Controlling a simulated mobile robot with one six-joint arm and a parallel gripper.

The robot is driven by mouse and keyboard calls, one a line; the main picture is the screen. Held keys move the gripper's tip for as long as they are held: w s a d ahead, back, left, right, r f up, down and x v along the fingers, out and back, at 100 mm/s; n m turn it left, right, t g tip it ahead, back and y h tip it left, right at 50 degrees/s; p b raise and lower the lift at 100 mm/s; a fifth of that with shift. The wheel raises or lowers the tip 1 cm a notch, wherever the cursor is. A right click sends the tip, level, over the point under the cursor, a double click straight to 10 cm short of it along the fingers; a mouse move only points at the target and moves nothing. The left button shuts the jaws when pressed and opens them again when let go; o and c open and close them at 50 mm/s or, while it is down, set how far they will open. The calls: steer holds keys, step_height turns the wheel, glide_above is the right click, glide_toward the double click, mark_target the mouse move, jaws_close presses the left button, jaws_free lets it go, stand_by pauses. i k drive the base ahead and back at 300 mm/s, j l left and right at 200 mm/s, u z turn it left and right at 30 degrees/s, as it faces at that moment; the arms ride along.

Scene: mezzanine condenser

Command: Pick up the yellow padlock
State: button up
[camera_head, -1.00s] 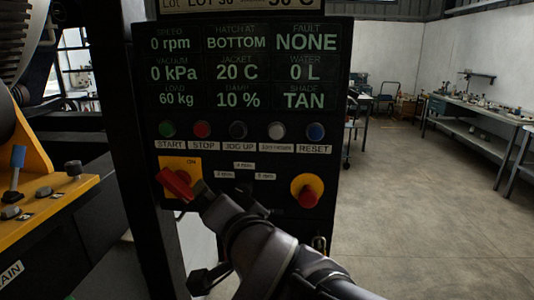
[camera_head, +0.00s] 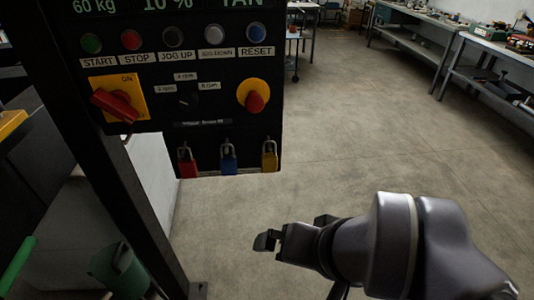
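The yellow padlock (camera_head: 269,160) hangs by its shackle at the lower right of the black control panel (camera_head: 222,128). A blue padlock (camera_head: 228,160) and a red padlock (camera_head: 187,164) hang in the same row to its left. My gripper (camera_head: 265,241) is below the panel in the picture, pointing left, and is apart from all three padlocks. Its dark fingers are seen from the side, so I cannot tell whether they are open or shut. I see nothing held between them.
The panel carries a red rotary switch (camera_head: 115,104) on a yellow plate, a red emergency button (camera_head: 254,99) and a row of push buttons. A dark post (camera_head: 112,170) stands at left. A green bin (camera_head: 118,270) is at lower left. Open concrete floor (camera_head: 385,140) lies to the right.

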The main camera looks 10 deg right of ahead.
mark_target(269, 161)
steer(key=j+u, duration=0.15)
steer(key=j, duration=0.45)
steer(key=i+j+u, duration=0.15)
steer(key=j, duration=0.45)
